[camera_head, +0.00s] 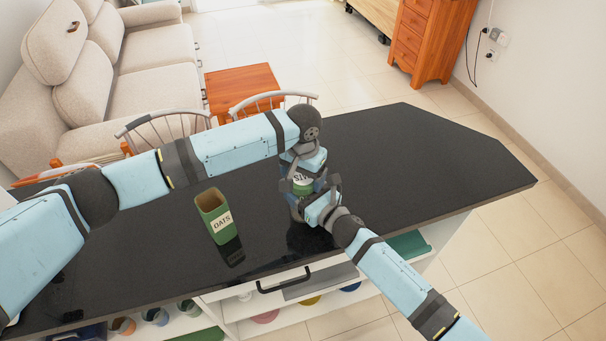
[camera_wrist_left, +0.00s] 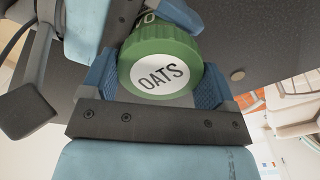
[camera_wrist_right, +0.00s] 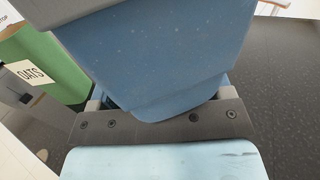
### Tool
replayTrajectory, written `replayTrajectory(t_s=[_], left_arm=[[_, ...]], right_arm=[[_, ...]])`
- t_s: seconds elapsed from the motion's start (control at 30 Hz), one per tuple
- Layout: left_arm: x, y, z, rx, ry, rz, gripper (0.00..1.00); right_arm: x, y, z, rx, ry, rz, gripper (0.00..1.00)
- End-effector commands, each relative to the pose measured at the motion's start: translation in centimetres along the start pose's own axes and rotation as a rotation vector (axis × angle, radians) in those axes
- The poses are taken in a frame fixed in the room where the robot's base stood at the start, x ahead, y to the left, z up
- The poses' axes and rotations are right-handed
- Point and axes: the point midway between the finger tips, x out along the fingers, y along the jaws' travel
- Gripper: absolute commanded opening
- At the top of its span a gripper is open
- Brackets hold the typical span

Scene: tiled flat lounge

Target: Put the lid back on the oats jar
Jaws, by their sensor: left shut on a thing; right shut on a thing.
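A round green lid (camera_head: 303,187) with a white OATS label is between the fingers of my left gripper (camera_head: 302,178), above the counter. In the left wrist view, the lid (camera_wrist_left: 163,72) shows its ribbed rim and white top. In the right wrist view, a blue surface blocks most of the grasp.
An open, square green OATS container (camera_head: 212,203) stands left of the grippers; it also shows in the right wrist view (camera_wrist_right: 48,58). The black counter (camera_head: 420,150) is clear to the right. Chairs (camera_head: 270,98) stand along its far side. Shelves lie under the front edge.

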Motion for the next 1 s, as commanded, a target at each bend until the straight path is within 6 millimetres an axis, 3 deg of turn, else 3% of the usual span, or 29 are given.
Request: replayTrajectory(t_s=[0.2, 0.4, 0.57, 0.6, 0.67, 1.0], left_arm=[[0.03, 0.02, 0.01, 0.491, -0.001, 0.000, 0.53], [0.04, 0.01, 0.00, 0.865, 0.000, 0.000, 0.53], [0.05, 0.02, 0.00, 0.863, 0.000, 0.000, 0.53], [0.05, 0.02, 0.00, 0.863, 0.000, 0.000, 0.90], [0.04, 0.02, 0.00, 0.862, 0.000, 0.000, 1.00], [-0.76, 0.02, -0.03, 0.861, 0.001, -0.001, 1.00]], right_arm=[[0.01, -0.01, 0.01, 0.000, 0.000, 0.000, 0.06], [0.01, -0.02, 0.00, 0.000, 0.000, 0.000, 0.06], [0.00, -0.02, 0.00, 0.000, 0.000, 0.000, 0.06], [0.00, -0.02, 0.00, 0.000, 0.000, 0.000, 0.06], [0.00, -0.02, 0.00, 0.000, 0.000, 0.000, 0.06], [0.00, -0.01, 0.01, 0.000, 0.000, 0.000, 0.06]])
